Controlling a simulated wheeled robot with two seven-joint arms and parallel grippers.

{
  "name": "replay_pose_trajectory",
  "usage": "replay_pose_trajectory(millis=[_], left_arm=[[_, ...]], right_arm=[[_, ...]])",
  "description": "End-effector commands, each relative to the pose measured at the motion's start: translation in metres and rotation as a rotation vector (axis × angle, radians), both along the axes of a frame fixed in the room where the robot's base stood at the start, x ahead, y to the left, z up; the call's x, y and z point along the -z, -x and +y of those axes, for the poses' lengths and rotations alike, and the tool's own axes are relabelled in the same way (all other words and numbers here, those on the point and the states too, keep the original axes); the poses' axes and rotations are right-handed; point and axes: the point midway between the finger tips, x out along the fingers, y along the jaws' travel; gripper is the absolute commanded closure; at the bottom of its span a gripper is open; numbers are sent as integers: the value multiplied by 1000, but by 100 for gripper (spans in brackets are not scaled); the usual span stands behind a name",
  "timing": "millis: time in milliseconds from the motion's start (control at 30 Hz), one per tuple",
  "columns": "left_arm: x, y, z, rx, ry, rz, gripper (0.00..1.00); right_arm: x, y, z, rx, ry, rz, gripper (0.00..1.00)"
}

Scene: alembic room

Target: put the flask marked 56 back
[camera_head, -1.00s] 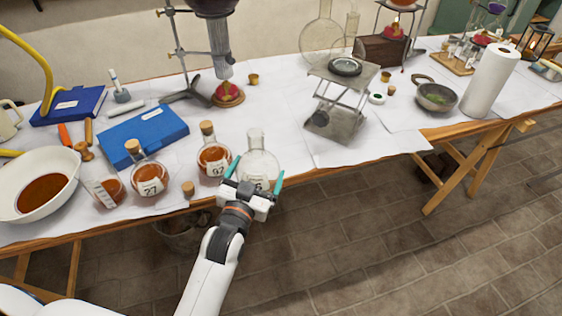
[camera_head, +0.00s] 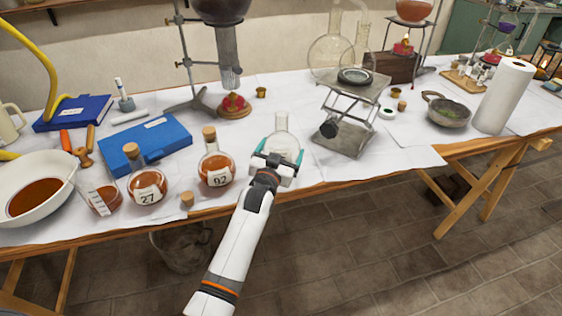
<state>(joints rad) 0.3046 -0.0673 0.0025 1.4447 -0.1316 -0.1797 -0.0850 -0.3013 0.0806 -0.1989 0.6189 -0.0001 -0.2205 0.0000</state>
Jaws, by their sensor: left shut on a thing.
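A clear, empty round flask (camera_head: 281,125) stands out near the table's front edge, right of the flask marked 92 (camera_head: 216,169). My left gripper (camera_head: 278,158) is shut on it, with teal fingers on both sides of its body. The gripper hides the lower body and any label, so I cannot read a number or tell whether its base touches the table. The corked flask marked 27 (camera_head: 146,186) stands further left, with amber liquid like 92. My right gripper is not in view.
A loose cork (camera_head: 187,199) and a beaker (camera_head: 103,198) are at the front left, beside a white bowl (camera_head: 36,187). A lab jack (camera_head: 345,120) stands right of the held flask. White paper between flask and jack is clear.

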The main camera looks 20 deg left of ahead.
Motion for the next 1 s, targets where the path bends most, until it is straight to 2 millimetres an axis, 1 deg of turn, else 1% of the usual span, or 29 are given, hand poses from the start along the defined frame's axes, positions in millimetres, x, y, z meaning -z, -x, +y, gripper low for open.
replay_pose_trajectory(millis=[33, 100, 200, 567, 600, 633, 900, 1000], left_arm=[[10, 0, 0, 0, 0, 2, 48], [20, 0, 0, 1, 0, 2, 48], [30, 0, 0, 0, 0, 0, 48], [34, 0, 0, 0, 0, -1, 48], [35, 0, 0, 0, 0, 1, 6], [34, 0, 0, 0, 0, 1, 1], [31, 0, 0, 0, -1, 0, 0], [33, 9, 0, 0, -1, 2, 0]], right_arm=[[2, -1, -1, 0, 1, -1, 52], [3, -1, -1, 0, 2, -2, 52], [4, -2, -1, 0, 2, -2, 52], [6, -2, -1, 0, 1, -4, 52], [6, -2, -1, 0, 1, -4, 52], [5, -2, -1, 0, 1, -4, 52], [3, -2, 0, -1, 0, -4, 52], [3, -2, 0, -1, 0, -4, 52]])
